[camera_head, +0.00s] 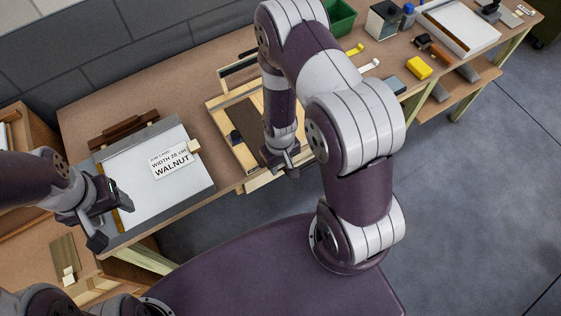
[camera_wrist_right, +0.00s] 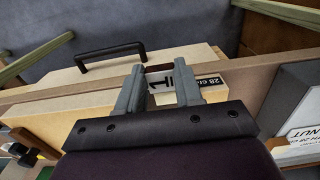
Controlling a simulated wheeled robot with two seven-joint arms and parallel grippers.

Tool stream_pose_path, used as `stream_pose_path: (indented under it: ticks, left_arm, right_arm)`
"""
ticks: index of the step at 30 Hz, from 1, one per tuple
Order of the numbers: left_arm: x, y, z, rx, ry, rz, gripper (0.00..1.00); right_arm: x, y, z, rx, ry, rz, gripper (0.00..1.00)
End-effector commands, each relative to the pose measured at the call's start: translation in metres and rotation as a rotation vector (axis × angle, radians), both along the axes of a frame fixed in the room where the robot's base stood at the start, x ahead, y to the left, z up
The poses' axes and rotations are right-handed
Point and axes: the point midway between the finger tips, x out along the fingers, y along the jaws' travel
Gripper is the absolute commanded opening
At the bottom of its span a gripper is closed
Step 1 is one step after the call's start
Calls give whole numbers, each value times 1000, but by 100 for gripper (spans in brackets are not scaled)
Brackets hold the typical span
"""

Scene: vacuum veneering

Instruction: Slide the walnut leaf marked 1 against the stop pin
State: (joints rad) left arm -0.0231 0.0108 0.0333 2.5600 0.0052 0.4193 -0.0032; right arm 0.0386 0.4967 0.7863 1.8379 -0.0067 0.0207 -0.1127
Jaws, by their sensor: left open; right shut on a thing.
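My right gripper (camera_head: 283,163) is at the front edge of the table, by a pale wooden tray (camera_head: 215,113). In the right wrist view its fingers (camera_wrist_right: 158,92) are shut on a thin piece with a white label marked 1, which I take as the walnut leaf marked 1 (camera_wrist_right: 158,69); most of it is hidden. A dark brown strip (camera_head: 244,128) lies in the tray, left of this gripper. My left gripper (camera_head: 104,213) is open and empty at the front left, beside a white board. I cannot make out the stop pin.
The white board (camera_head: 193,187) carries a card (camera_head: 171,164) reading WALNUT, width 28 cm. Dark wooden strips (camera_head: 128,128) lie behind it. A green bin (camera_head: 340,16), a yellow block (camera_head: 418,68) and a white tray (camera_head: 466,22) stand to the right. A black handle (camera_wrist_right: 110,53) shows in the wrist view.

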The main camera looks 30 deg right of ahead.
Motion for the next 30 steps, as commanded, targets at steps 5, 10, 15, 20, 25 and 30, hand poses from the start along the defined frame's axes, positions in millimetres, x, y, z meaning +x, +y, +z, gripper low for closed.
stream_pose_path:
  ticks: [5,10,15,20,25,30]
  left_arm:
    - [0,0,0,0,0,0,65]
    - [0,0,0,0,0,0,65]
    - [0,0,-1,0,0,0,65]
    - [0,0,-6,0,0,0,65]
    - [0,0,-12,0,0,0,65]
    - [0,0,-16,0,0,0,65]
  right_arm:
    - [0,1,0,0,0,0,61]
    - [0,1,0,0,0,0,65]
    - [1,1,3,0,-2,0,65]
    - [1,1,28,-1,-6,0,65]
    - [1,1,75,0,-7,0,65]
    - [1,1,112,-1,-5,0,65]
